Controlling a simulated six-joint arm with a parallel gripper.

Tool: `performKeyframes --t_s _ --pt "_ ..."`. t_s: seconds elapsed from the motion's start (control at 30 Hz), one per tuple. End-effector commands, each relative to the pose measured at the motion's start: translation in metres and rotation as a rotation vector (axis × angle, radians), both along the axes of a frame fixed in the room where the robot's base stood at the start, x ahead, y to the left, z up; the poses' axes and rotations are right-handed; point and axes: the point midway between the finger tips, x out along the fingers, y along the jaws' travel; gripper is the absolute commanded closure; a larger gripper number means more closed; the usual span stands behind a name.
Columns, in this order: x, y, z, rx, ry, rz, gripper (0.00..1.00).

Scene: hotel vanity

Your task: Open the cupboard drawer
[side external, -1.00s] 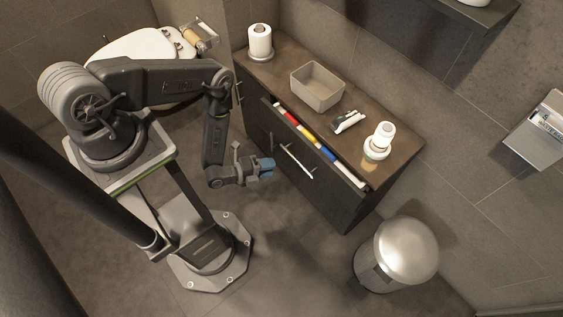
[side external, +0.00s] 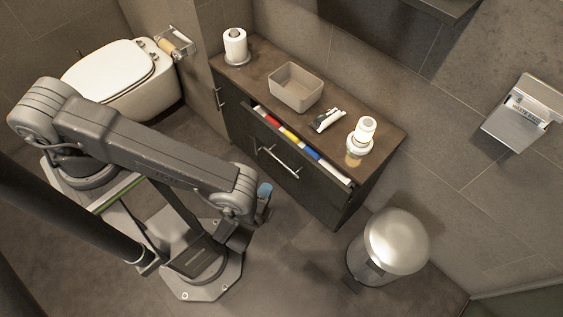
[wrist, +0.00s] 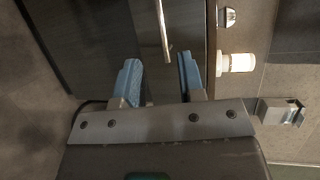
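The dark cupboard (side external: 330,200) stands against the wall. Its drawer (side external: 312,178) is partly open, and a row of red, yellow, blue and white items (side external: 290,136) shows in the gap. A metal bar handle (side external: 279,162) is on the drawer front; it also shows in the wrist view (wrist: 162,32). My gripper (side external: 264,190) is in front of the cupboard, apart from the handle, and my arm partly hides it. In the wrist view its two blue fingers (wrist: 160,80) are spread with nothing between them, and the handle's end lies beyond the gap.
A metal trash can (side external: 395,243) stands to the right. A toilet (side external: 110,72) is at the back left.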

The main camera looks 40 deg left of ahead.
Motion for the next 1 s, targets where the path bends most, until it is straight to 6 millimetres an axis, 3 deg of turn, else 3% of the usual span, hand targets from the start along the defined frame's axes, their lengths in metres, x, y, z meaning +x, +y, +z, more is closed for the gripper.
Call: performKeyframes --t_s 0.27,0.7,1.0 --pt "0.021 0.012 -0.004 -0.001 -0.004 0.014 0.64" --pt "0.093 0.042 -0.018 -0.001 -0.005 0.013 0.64" --pt "0.122 0.053 -0.024 0.000 -0.004 0.008 0.64"
